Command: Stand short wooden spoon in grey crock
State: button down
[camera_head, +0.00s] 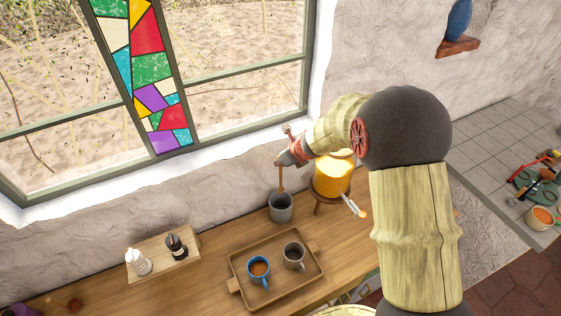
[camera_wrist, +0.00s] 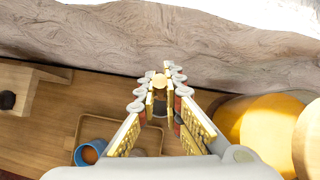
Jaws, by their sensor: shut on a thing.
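The short wooden spoon (camera_head: 281,180) hangs roughly upright below my gripper (camera_head: 283,162). My gripper is shut on it. In the head view the spoon's lower end meets the mouth of the grey crock (camera_head: 280,209); I cannot tell whether it is just above the rim or inside. The crock stands on the wooden counter near the wall. In the wrist view the spoon's round end (camera_wrist: 160,80) shows between the fingertips of my gripper (camera_wrist: 161,88), and the crock is mostly hidden behind the fingers.
A yellow pot (camera_head: 333,177) on a wooden stand is close right of the crock. A wooden tray (camera_head: 238,266) with a blue mug (camera_head: 259,271) and a grey mug (camera_head: 294,257) lies in front. A board (camera_head: 160,262) with two bottles is left. The window wall is close behind.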

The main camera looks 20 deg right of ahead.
aim_at(281, 186)
jog(key=shift+f+b, duration=5.05)
jog(key=shift+f, duration=0.75)
jog(key=c, duration=1.8)
grip_release()
jog(key=shift+c, duration=0.2)
jog(key=shift+r, duration=0.1)
jog(key=v, duration=1.2)
jog(key=shift+w, duration=0.1)
